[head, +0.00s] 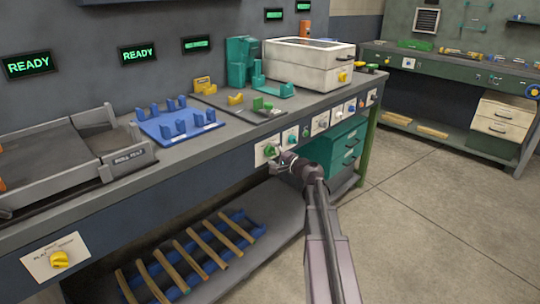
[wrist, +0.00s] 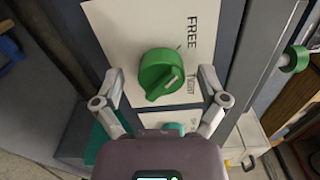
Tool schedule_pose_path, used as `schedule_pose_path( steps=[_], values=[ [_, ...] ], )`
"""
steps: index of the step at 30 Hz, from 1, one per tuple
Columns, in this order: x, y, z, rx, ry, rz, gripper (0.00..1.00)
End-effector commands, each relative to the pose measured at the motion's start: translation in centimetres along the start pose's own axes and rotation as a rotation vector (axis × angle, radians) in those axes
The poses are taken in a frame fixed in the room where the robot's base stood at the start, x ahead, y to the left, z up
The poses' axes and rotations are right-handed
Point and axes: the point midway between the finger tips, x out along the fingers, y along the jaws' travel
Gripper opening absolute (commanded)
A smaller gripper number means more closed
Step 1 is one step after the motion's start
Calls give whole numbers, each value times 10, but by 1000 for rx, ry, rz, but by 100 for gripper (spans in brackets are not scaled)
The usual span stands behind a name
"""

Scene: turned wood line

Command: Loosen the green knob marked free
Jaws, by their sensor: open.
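The green knob (wrist: 161,75) sits on a pale plate (wrist: 120,30) with the words FREE and TIGHT beside it in the wrist view. A light mark on the knob points toward TIGHT. In the head view the green knob (head: 271,150) is on the front panel of the bench, partly beside my gripper (head: 284,158). My gripper (wrist: 160,84) is open in the wrist view, one finger on each side of the knob. I cannot tell whether either finger touches it.
More plates with knobs run along the bench front to the right, such as the one with a teal knob (head: 291,138). A yellow knob (head: 59,259) is at the far left. A teal drawer unit (head: 335,150) stands under the bench. Floor (head: 430,220) on the right is clear.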

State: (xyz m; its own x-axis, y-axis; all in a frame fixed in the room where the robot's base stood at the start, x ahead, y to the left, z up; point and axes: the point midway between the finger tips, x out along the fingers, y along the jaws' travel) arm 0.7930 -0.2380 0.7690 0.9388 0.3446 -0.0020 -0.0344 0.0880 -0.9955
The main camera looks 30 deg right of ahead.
Motion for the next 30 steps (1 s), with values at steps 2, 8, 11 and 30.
schedule_pose_path(
  steps=[2, 8, 11, 30],
  values=[
    [0, 0, -1, 1, 1, -1, 93],
    [0, -1, -1, 2, 2, -2, 93],
    [-4, -1, -1, 2, 2, -2, 93],
    [-90, 0, 1, 1, 3, -1, 93]
  ],
)
